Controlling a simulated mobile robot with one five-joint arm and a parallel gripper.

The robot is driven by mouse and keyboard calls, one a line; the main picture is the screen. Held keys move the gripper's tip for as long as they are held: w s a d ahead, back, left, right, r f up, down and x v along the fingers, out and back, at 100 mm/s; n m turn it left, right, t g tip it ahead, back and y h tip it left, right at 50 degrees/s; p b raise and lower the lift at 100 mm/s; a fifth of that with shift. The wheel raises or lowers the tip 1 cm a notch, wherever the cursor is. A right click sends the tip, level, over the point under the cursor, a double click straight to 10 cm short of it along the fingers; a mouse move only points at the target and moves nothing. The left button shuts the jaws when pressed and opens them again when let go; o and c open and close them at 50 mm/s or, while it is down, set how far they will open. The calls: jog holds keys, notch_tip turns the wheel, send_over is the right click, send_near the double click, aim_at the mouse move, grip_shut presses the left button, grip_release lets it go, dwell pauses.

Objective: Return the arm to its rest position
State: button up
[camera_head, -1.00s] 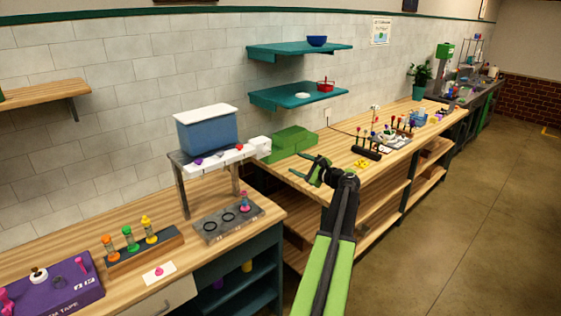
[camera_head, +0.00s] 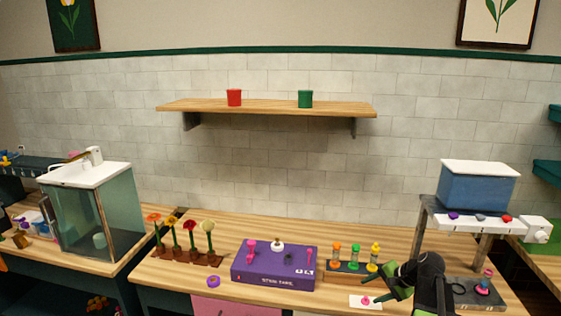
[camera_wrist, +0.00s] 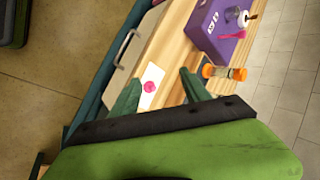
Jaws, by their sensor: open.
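My gripper (camera_head: 390,286) is at the lower right of the head view, in front of the counter (camera_head: 345,225). Its dark green fingers also show in the wrist view (camera_wrist: 160,92), spread apart with nothing between them. Beyond the fingers in the wrist view lie a white card with a pink mark (camera_wrist: 151,84) and an orange-capped vial (camera_wrist: 222,72). My green and black arm covers part of the counter's right end in the head view.
A purple box (camera_head: 272,266), a rack of vials (camera_head: 350,267) and a flower rack (camera_head: 187,255) stand on the counter. A glass cabinet (camera_head: 95,215) is at left, a blue bin on a stand (camera_head: 478,188) at right. A wooden shelf (camera_head: 265,106) holds two cups.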

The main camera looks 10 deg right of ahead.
jog(key=s+a+f+n+g+h, duration=0.1)
jog(key=s+a+f+n+g, duration=0.1)
jog(key=a, duration=0.6)
jog(key=s+a+f+n+g+h+b, duration=0.1)
jog(key=s+a+n, duration=0.3)
jog(key=a, duration=0.5)
jog(key=s+a+f+n+g+h, duration=0.2)
jog(key=a+n, duration=0.3)
jog(key=a, duration=0.3)
jog(key=shift+s+a+f+n+g, duration=0.15)
jog(key=shift+s+f+n+g, duration=0.25)
jog(key=shift+s+f+g, duration=0.3)
jog(key=shift+f, duration=0.1)
